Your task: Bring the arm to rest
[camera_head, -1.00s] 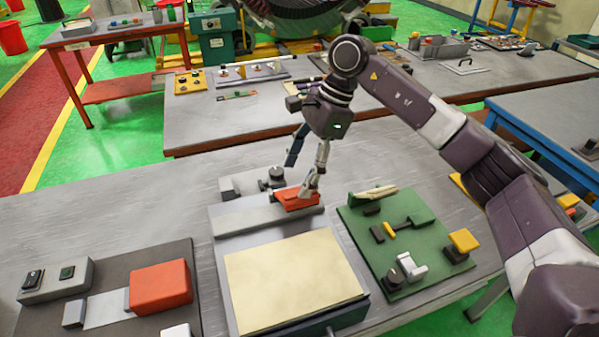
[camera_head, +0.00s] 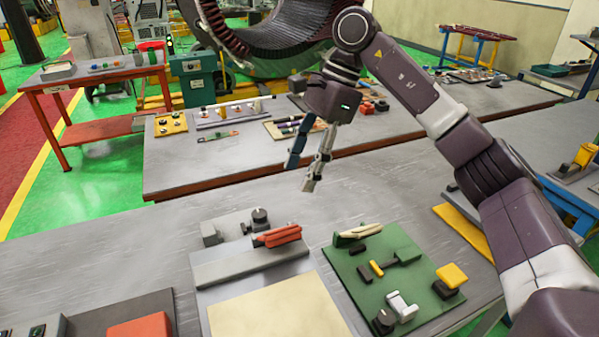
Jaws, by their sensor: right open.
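My right arm comes in from the right side of the head view. Its gripper (camera_head: 300,177) is open and empty, with the fingers pointing down. It hangs in the air above the far part of the near bench (camera_head: 130,236). Below it and a little to the left is a grey fixture (camera_head: 250,266) with a red handle-like part (camera_head: 279,236) and a dark knob (camera_head: 259,216). The gripper is apart from the red part. My left gripper is not in view.
A green board (camera_head: 345,277) with several small parts lies on the near bench right of the fixture. A red block (camera_head: 140,327) shows at the lower left. The far bench (camera_head: 185,168) with parts stands behind the gripper, and a large stator (camera_head: 285,22) stands beyond it.

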